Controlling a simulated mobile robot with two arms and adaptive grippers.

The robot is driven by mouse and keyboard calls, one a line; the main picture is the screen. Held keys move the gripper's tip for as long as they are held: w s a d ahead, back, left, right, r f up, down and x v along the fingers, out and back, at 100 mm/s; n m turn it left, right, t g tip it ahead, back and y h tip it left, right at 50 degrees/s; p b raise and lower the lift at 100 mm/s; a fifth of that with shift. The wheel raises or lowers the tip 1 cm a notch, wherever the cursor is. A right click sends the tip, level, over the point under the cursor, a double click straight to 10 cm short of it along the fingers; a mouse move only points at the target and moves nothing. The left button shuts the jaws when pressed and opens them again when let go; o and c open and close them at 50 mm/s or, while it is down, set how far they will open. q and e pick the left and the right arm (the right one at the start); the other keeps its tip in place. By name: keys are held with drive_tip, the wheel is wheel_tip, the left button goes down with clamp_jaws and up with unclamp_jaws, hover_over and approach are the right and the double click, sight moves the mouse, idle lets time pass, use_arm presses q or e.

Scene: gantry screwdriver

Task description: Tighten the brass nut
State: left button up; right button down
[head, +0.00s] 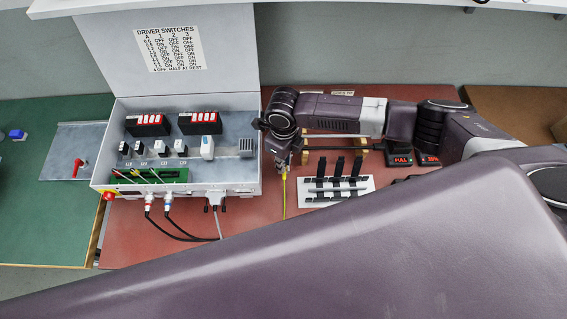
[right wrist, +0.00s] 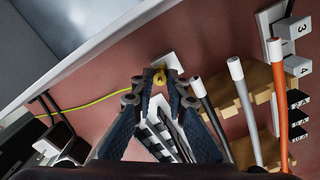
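The brass nut (right wrist: 159,79) shows in the right wrist view at the end of a yellow wire, in front of a small white plate (right wrist: 170,66). My right gripper (right wrist: 160,76) has one fingertip on each side of it. The gap is about as wide as the nut, and the fingers look closed on it. In the head view my right gripper (head: 283,162) points down just right of the grey control box (head: 180,190), at the top of the yellow wire (head: 285,200). The nut is too small to make out there. My left gripper is not in view.
A wooden rack (right wrist: 238,117) with several rods stands close to my right gripper. A white tray (head: 360,184) with black strips lies to its right. Small displays (head: 401,160) stand further right. Black and grey cables (head: 180,232) hang from the box's front.

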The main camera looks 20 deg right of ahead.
drive_tip(key=shift+r+m+p, duration=0.15)
drive_tip(key=shift+m+p, duration=0.25)
drive_tip(key=m+p, duration=0.1)
drive_tip(key=m, duration=0.2)
drive_tip(key=shift+r+p, duration=0.1)
drive_tip(key=shift+p, duration=0.25)
drive_tip(key=m+p, duration=0.1)
drive_tip(key=m, duration=0.1)
drive_tip(key=shift+m, duration=0.3)
drive_tip(key=shift+f+m, duration=0.2)
drive_tip(key=shift+m, duration=0.4)
drive_tip(key=shift+r+m+p, duration=0.15)
drive_tip(key=shift+m+p, duration=0.65)
drive_tip(key=shift+m, duration=0.1)
drive_tip(key=m+p, duration=0.1)
drive_tip(key=m, duration=0.2)
drive_tip(key=m+p, duration=0.1)
drive_tip(key=m, duration=0.1)
drive_tip(key=shift+m, duration=0.4)
drive_tip(key=m+p, duration=0.2)
drive_tip(key=m, duration=0.1)
drive_tip(key=shift+m, duration=0.7)
drive_tip(key=shift+f+m, duration=0.2)
drive_tip(key=shift+m, duration=1.5)
